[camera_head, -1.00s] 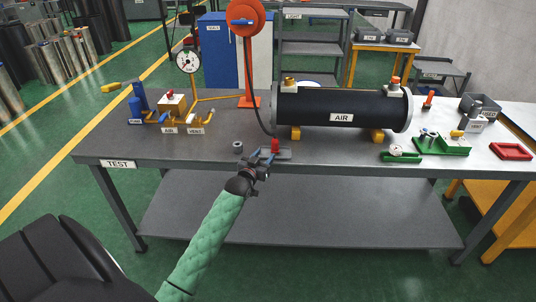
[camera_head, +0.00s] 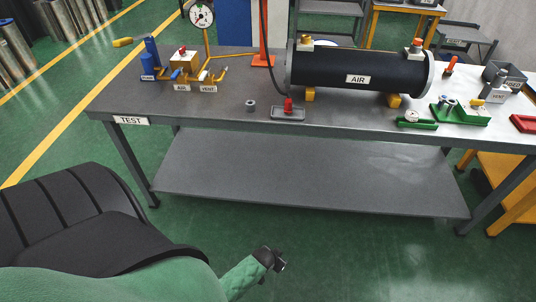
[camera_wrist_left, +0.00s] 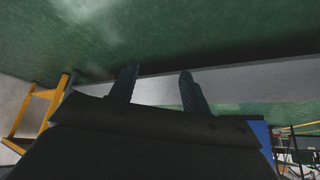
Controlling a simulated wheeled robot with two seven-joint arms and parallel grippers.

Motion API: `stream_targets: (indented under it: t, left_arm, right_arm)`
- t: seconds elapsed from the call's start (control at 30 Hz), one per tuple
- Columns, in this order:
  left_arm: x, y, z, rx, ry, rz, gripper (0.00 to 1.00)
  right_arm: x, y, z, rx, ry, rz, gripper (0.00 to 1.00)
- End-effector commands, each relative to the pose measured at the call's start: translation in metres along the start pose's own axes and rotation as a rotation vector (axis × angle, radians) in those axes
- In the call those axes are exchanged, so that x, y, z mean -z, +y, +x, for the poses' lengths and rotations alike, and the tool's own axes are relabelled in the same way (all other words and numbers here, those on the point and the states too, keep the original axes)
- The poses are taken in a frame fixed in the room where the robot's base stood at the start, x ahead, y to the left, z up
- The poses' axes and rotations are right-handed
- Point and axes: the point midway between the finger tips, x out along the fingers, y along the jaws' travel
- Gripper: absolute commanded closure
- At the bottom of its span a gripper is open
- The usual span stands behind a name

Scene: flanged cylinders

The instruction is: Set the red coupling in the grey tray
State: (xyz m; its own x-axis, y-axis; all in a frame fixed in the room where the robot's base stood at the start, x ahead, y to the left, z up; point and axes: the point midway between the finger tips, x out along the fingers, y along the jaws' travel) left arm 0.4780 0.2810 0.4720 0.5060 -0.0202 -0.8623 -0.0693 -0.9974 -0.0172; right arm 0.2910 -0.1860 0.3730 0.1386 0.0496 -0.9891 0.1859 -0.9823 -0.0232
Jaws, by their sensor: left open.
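The red coupling (camera_head: 288,105) stands upright in the grey tray (camera_head: 300,115) near the front edge of the test bench, in the head view. It looks to rest in the tray, near its middle. My left gripper (camera_head: 279,263) is well away from it, low in front of the bench and above the green floor. In the left wrist view its two fingers (camera_wrist_left: 159,78) are apart with nothing between them. My right gripper is not in view.
A small grey cylinder (camera_head: 251,105) stands on the bench left of the tray. The black AIR tank (camera_head: 330,71) lies behind it to the right. A green fixture (camera_head: 460,112) and a red tray (camera_head: 524,123) are at the right. A lower shelf (camera_head: 310,180) lies under the bench.

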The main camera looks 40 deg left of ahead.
Motion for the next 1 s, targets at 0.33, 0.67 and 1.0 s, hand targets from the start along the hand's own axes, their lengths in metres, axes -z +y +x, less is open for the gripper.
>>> stream_targets:
  t: [0.33,0.67,1.0]
  left_arm:
    - [-0.187,0.098,-0.004,-0.071,-0.35,0.087,0.53]
    - [-0.208,0.109,-0.007,-0.078,-0.39,0.099,0.53]
    - [-0.207,0.109,-0.007,-0.078,-0.389,0.098,0.53]
  right_arm:
    - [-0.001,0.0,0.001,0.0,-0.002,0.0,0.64]
    - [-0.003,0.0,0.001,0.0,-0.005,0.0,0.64]
    - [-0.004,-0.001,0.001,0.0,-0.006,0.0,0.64]
